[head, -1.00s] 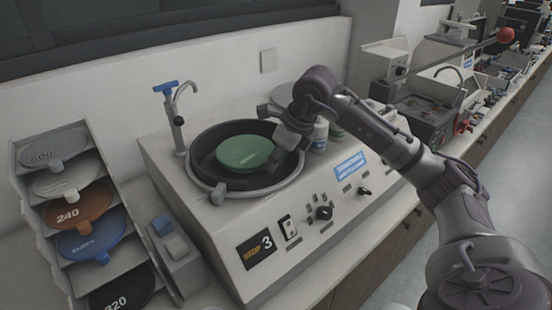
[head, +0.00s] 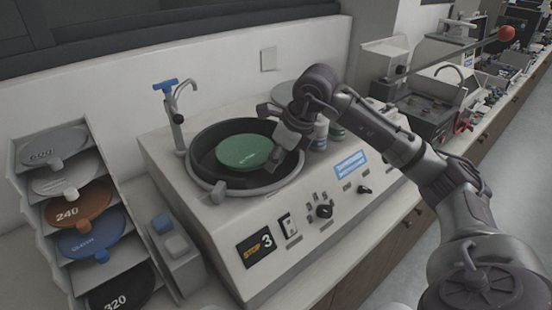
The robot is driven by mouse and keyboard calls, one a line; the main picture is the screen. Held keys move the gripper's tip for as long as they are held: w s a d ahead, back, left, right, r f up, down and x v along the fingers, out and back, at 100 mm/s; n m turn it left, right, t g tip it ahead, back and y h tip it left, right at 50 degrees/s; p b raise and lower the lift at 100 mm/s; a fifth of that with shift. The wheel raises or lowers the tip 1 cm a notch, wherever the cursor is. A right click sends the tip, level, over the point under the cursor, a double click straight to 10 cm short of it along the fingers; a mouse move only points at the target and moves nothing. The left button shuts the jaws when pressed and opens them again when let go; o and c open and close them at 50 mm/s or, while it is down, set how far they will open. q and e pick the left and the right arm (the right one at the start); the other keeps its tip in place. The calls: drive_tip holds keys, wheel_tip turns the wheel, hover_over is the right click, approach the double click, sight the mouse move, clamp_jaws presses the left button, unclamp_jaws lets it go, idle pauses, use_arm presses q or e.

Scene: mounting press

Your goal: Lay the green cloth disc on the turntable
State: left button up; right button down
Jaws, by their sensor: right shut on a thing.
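The green cloth disc (head: 241,151) is inside the round dark bowl of the polishing machine, over the turntable (head: 258,181). It looks nearly level; I cannot tell whether it touches the turntable. My right gripper (head: 274,157) reaches in over the bowl's right rim and is shut on the disc's right edge. The dark turntable surface shows around the disc, mostly in front of it. The fingertips are small and partly hidden against the dark bowl. My left gripper is not in view.
A tap (head: 178,115) stands at the bowl's back left. The bowl's raised rim (head: 226,192) surrounds the disc. A rack (head: 42,215) with several coloured discs stands at the left. Bottles (head: 320,134) stand behind my right wrist. The machine's front panel has knobs and a display (head: 256,248).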

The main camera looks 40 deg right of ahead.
drive_tip(key=c, duration=0.9)
unclamp_jaws()
drive_tip(key=shift+o, duration=0.2)
drive_tip(key=v, duration=1.2)
drive_tip(key=shift+d+f, duration=0.1)
